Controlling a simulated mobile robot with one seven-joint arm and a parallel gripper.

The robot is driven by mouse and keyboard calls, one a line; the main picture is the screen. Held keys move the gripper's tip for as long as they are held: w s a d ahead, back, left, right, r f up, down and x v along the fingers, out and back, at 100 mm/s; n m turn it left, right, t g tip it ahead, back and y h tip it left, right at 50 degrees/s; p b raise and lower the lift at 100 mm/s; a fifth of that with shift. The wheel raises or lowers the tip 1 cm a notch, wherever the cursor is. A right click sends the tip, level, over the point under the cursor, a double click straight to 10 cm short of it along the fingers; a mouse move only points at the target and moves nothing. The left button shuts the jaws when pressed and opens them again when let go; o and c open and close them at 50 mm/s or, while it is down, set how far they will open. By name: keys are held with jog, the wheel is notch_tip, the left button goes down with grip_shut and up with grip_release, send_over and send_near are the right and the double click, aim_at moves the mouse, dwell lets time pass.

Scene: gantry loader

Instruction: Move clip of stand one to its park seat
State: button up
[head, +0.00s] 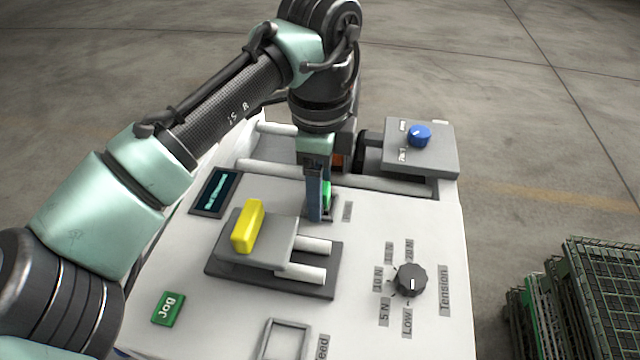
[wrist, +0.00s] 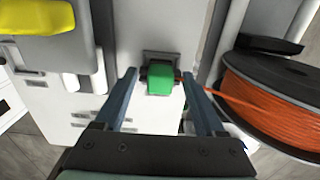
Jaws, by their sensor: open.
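A small green block (wrist: 160,84), which looks like the clip, sits on a dark grey mount on the white panel. It also shows in the head view (head: 327,193), partly hidden by my fingers. My gripper (wrist: 159,77) is open, with one finger on each side of the green block and visible gaps between. In the head view my gripper (head: 316,217) points down at the panel. An orange strand runs from a spool (wrist: 270,100) toward the green block; whether it is attached is unclear. No park seat label is readable.
A yellow handle (head: 247,226) stands on a grey slide left of my gripper. A blue knob (head: 419,136) is on a grey block at back right. Green crates stand right.

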notch_tip(320, 180, up, 13)
jog(key=b, duration=0.1)
jog(key=shift+b, duration=0.35)
jog(key=shift+f, duration=0.15)
